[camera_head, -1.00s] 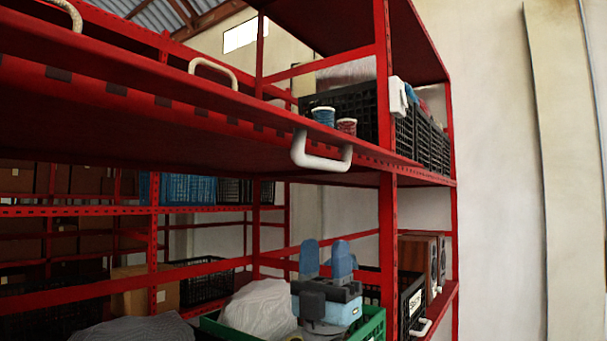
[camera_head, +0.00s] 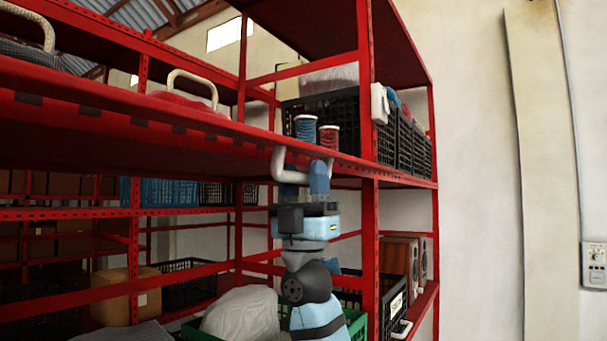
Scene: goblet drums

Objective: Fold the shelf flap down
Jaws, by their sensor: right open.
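The red shelf flap (camera_head: 215,139) runs along the front edge of the upper shelf, with dark slots along it. It lies close to level. A white U-shaped handle (camera_head: 279,163) hangs below its edge towards the right. My right gripper (camera_head: 304,181) points upwards from below, with its two blue fingers apart at the handle. The fingers and palm cover part of the handle's lower bar; I cannot tell whether they touch it. My left gripper is not in view.
Two thread-like spools (camera_head: 306,128) stand on the upper shelf by a black crate (camera_head: 345,110). A red upright post (camera_head: 368,220) stands right of my gripper. Below are a green crate (camera_head: 357,325) and a white bag (camera_head: 242,315).

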